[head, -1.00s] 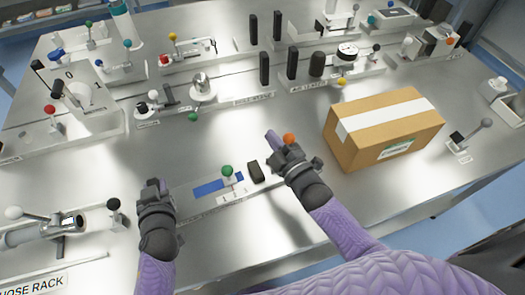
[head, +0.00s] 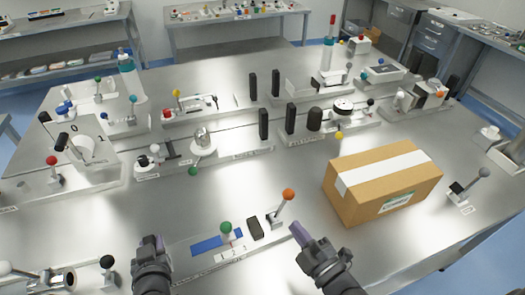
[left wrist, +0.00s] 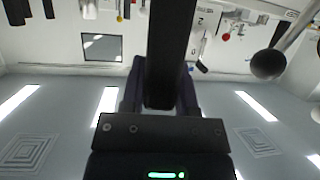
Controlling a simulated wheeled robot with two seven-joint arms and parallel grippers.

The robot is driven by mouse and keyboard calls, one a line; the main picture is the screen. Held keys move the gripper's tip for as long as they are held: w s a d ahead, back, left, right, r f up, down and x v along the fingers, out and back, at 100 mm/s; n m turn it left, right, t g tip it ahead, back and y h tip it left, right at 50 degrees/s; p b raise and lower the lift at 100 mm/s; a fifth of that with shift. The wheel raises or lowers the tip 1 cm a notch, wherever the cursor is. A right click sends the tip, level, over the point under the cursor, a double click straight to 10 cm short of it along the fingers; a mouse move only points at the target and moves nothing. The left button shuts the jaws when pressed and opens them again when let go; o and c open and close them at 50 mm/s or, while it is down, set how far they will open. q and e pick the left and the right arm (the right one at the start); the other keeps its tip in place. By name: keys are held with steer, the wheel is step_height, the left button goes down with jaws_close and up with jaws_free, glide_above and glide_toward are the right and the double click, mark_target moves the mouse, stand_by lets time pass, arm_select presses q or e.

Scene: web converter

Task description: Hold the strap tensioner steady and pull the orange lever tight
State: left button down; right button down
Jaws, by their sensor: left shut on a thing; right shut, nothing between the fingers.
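The strap tensioner is a low pale base (head: 238,254) near the front of the table, with a blue strip (head: 205,248), a green knob (head: 226,228) and a black block (head: 255,229). The orange lever (head: 288,195) stands at its right end, tilted up and to the right. My left gripper (head: 150,240) is at the base's left end. In the left wrist view it is shut on a dark bar (left wrist: 170,50), which I take to be part of the tensioner. My right gripper (head: 298,230) is shut and empty, just in front of the orange lever and apart from it.
A taped cardboard box (head: 350,205) stands to the right of the lever. A fixture with a black knob (head: 108,262) is close to the left of my left gripper. Several fixtures with knobs and black posts (head: 263,124) stand behind. Bare table lies between tensioner and box.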

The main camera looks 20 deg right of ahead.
arm_select(q)
steer(key=shift+s+f, duration=0.15)
steer(key=shift+f, duration=0.1)
steer(key=shift+c, duration=1.4)
jaws_free()
steer(key=shift+r+p, duration=0.2)
steer(key=shift+p, duration=0.1)
steer(key=v, duration=1.2)
steer(key=shift+r, duration=0.1)
